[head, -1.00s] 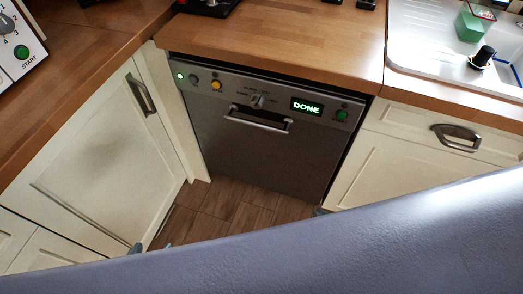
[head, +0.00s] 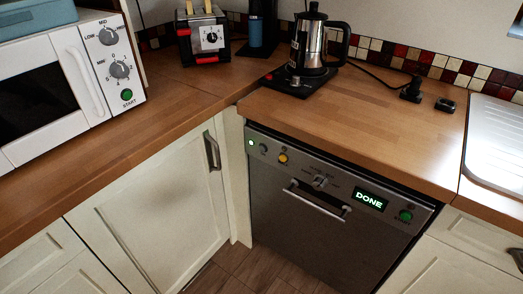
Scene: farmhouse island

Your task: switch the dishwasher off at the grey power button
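The dishwasher (head: 310,225) stands under the wooden counter with its door shut. Its control panel carries a lit green light (head: 251,142) at the left end. The grey power button (head: 263,148) is just right of that light, followed by a yellow button (head: 283,158). A dial (head: 320,181) sits mid-panel, and the display (head: 369,200) reads DONE in green. A green start button (head: 405,215) is at the right end. A bar handle (head: 317,204) crosses the upper door. Neither of my grippers shows in the head view.
The counter (head: 340,115) overhangs the panel. On it stand a kettle (head: 312,45) on a black base, a toaster (head: 204,38) and a white microwave (head: 70,80). A cream cabinet (head: 150,215) adjoins at the left. Bare floor (head: 250,268) shows below.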

